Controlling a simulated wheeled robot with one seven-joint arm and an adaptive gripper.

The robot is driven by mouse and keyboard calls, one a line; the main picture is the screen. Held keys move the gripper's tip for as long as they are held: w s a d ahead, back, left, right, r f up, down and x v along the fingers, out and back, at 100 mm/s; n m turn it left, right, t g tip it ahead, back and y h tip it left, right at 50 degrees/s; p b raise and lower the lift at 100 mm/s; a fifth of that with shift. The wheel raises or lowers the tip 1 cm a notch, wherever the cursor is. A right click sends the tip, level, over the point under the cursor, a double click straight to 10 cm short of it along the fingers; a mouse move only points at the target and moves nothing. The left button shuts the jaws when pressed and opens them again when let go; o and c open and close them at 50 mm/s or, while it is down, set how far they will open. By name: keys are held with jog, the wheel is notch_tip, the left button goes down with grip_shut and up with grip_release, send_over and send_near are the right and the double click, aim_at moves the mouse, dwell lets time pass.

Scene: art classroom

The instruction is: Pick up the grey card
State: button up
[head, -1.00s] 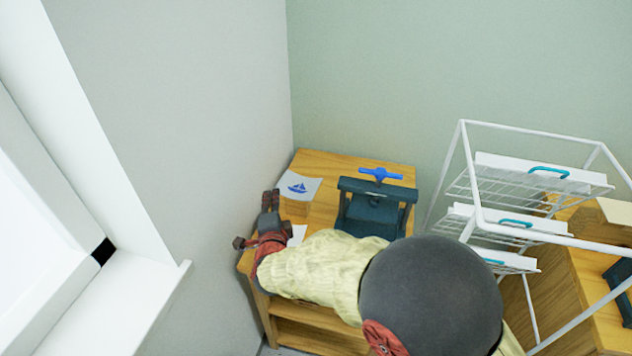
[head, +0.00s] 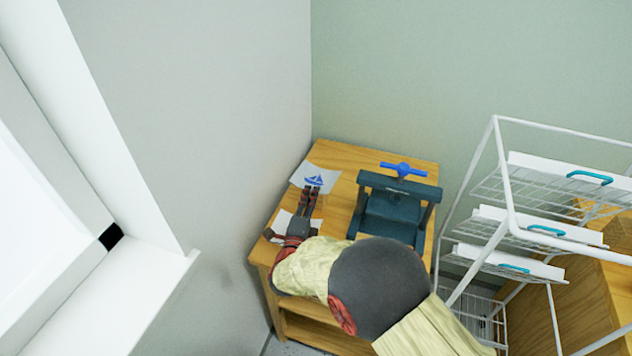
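A pale grey-white card (head: 326,176) with a blue sailboat print lies near the back left of a small wooden table. A second pale sheet (head: 281,223), plain where it shows, lies nearer the front left edge, partly hidden under my arm. I cannot tell from colour which one counts as the grey card. My gripper (head: 312,186) points away from me, with its dark red fingers side by side at the near edge of the sailboat card. The fingers overlap the card in view; contact is unclear. Whether they are open or shut is too small to tell.
A dark teal press (head: 393,218) with a blue handle (head: 403,169) stands right of the card on the table (head: 345,155). The wall is close on the left. A white wire rack (head: 510,185) with trays stands to the right. A window sill (head: 150,300) is at lower left.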

jog(key=shift+x, duration=0.95)
jog(key=shift+c, duration=0.4)
grip_shut()
jog(key=shift+r, duration=0.15)
